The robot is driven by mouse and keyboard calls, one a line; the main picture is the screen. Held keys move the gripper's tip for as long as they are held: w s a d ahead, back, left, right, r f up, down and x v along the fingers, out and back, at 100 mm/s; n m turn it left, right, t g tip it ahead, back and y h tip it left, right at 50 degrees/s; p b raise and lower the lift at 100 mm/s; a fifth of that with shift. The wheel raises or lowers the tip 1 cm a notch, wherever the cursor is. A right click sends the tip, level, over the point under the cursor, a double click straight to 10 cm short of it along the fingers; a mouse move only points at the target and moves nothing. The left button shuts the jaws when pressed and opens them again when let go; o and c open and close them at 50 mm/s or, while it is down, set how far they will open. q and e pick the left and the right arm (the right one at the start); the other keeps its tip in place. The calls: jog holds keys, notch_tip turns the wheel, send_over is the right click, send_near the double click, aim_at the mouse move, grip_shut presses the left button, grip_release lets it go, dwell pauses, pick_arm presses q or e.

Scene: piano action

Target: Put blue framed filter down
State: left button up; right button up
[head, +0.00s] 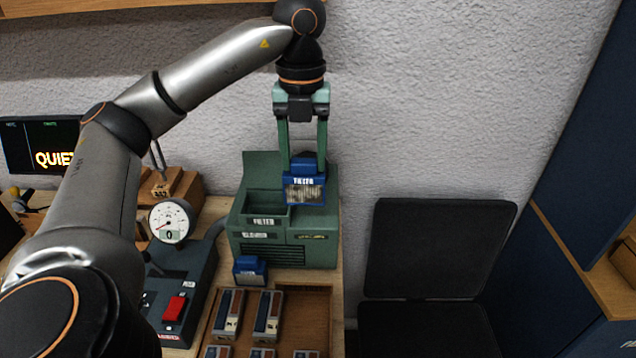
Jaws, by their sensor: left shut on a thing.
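My left gripper (303,172) points down, its two green fingers shut on a blue framed filter (304,191). The filter has a blue frame, a white label strip and a grey pleated face. It is at the top of the green machine (283,247), over its right part; I cannot tell whether it touches the machine. An open rectangular slot (266,204) in the machine's top is just left of the filter. A second blue block (250,270) with a label stands in front of the machine, on the bench. My right gripper is not in view.
A wooden tray (318,300) with several grey and red blocks lies in front of the machine. A round gauge (170,221) and a dark box with a red switch (174,308) stand left. A black chair (437,248) is at the right.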

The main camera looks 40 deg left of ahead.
pick_arm(q)
jog(key=w+a+f, duration=0.1)
jog(key=w+f, duration=0.1)
jog(key=f, duration=0.1)
jog(key=w+a+f, duration=0.2)
jog(key=w+f, duration=0.1)
jog(key=f, duration=0.1)
jog(key=w+a+f, duration=0.1)
jog(key=w+f, duration=0.2)
jog(key=f, duration=0.1)
jog(key=shift+a+b, duration=0.3)
jog(key=shift+f, duration=0.2)
jog(key=o, duration=1.1)
jog(key=shift+r, duration=0.1)
